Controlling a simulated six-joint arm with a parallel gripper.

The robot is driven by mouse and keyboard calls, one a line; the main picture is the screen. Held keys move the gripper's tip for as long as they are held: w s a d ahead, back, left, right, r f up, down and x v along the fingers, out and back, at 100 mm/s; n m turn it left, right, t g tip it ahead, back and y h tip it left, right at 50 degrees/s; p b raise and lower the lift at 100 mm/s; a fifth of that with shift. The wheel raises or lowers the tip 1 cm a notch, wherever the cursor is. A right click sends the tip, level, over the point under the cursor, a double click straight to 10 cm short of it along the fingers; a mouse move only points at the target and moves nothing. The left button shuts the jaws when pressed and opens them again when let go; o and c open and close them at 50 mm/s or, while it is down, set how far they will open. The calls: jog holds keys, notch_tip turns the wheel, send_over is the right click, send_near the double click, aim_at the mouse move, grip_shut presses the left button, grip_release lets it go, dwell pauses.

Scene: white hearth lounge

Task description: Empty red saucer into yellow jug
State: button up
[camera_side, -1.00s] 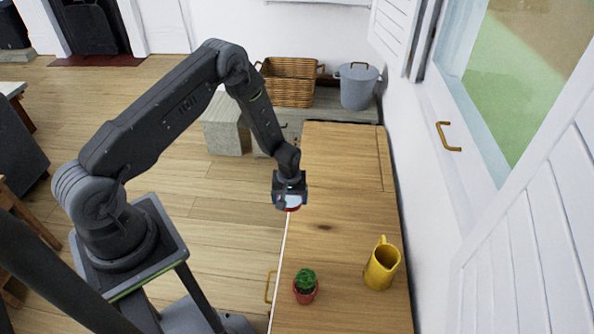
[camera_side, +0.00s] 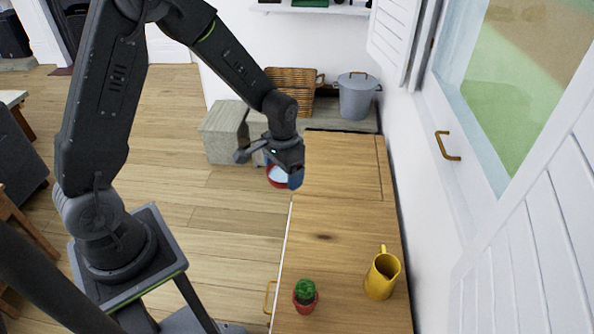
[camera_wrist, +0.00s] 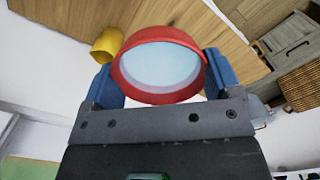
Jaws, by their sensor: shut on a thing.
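The red saucer (camera_side: 279,178) has a pale blue-white inside. In the wrist view the saucer (camera_wrist: 122,72) sits between the two blue fingers of my gripper (camera_wrist: 163,80). My gripper (camera_side: 283,177) is shut on the saucer and holds it in the air by the left edge of the wooden counter, toward its far end. The saucer's inside faces the side camera, so it looks tilted. I cannot tell what it holds. The yellow jug (camera_side: 382,277) stands upright on the near right of the counter, well apart from the saucer. The jug (camera_wrist: 106,45) also shows at upper left in the wrist view.
A potted cactus (camera_side: 306,296) stands on the wooden counter (camera_side: 335,215), left of the jug. A wicker basket (camera_side: 291,80) and a grey lidded pot (camera_side: 357,97) stand beyond the far end. The white window wall (camera_side: 425,230) borders the right side. The counter's middle is clear.

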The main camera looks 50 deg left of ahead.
jog(key=w+d+f+m, duration=0.3)
jog(key=w+d+m, duration=0.1)
jog(key=w, duration=0.5)
jog(key=w+d+f+m, duration=0.3)
jog(key=w+d+m, duration=0.15)
jog(key=w, duration=0.45)
jog(key=w+d+f+m, duration=0.4)
jog(key=d+f+m, duration=0.4)
jog(key=d, duration=0.4)
jog(key=shift+d+f+m, duration=0.15)
jog(key=shift+f+m, duration=0.05)
jog(key=shift+m, duration=0.55)
jog(key=shift+r, duration=0.1)
jog(key=shift+s+r+t+y, duration=0.1)
jog(key=shift+r+t+y, duration=0.15)
jog(key=shift+t+y, duration=0.45)
jog(key=shift+s+r+t+y, duration=0.1)
jog(key=shift+r+t+y, duration=0.15)
jog(key=shift+t+y, duration=0.4)
jog(key=shift+d+r+t+y, duration=0.1)
jog(key=shift+r+t+y, duration=0.2)
jog(key=shift+t, duration=0.45)
